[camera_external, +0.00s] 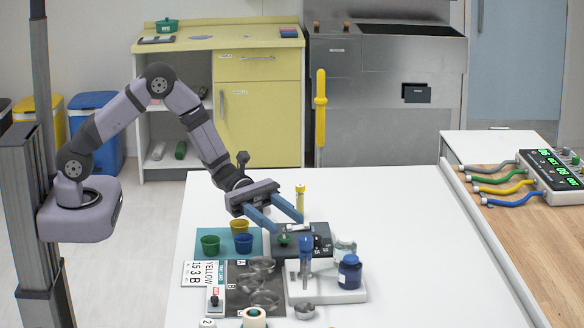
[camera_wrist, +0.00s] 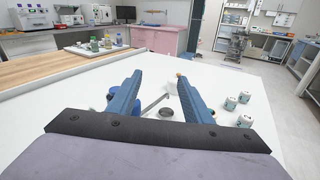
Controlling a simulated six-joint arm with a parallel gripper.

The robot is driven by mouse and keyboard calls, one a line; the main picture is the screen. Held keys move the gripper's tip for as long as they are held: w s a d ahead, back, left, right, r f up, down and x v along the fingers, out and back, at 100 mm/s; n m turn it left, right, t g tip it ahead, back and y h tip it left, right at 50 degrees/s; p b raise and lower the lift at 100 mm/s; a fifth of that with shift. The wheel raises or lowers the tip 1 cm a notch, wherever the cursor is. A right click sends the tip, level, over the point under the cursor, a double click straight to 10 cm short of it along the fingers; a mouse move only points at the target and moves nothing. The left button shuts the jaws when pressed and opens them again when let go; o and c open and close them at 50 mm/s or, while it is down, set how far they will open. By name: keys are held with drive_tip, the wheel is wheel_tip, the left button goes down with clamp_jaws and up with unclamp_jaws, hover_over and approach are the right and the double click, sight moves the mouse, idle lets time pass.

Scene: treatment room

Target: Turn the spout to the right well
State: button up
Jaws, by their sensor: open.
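My gripper (camera_external: 291,228) is open, its two blue fingers reaching down over a dark grey block (camera_external: 322,238) behind a white stand (camera_external: 328,286). A blue upright piece (camera_external: 305,258) rises from the stand, with pale fittings (camera_external: 345,248) beside it. I cannot clearly tell which part is the spout or where the wells are. In the wrist view my gripper (camera_wrist: 158,78) shows nothing clasped. A thin grey bar (camera_wrist: 155,103) lies between the fingers, close to a round dark dish (camera_wrist: 166,113); it may be the spout. A white piece (camera_wrist: 172,88) is near the right finger.
A blue jar (camera_external: 350,272) stands at the stand's right, and a small metal cup (camera_external: 304,311) at its front. Coloured cups (camera_external: 210,244) and a dark tray of clear dishes (camera_external: 240,304) are to the left. A yellow-capped tube (camera_external: 300,198) stands behind.

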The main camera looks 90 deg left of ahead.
sight(311, 245)
drive_tip(key=w+a+f+n+t, duration=0.1)
drive_tip(key=f, duration=0.1)
drive_tip(key=w+a+f+n+t, duration=0.1)
drive_tip(key=f, duration=0.1)
drive_tip(key=w+a+f+n+y, duration=0.1)
drive_tip(key=f, duration=0.1)
drive_tip(key=shift+w+t, duration=0.25)
drive_tip(key=shift+t, duration=0.15)
drive_tip(key=shift+p+x, duration=1.25)
drive_tip(key=shift+x, duration=2.5)
drive_tip(key=shift+f, duration=0.1)
clamp_jaws()
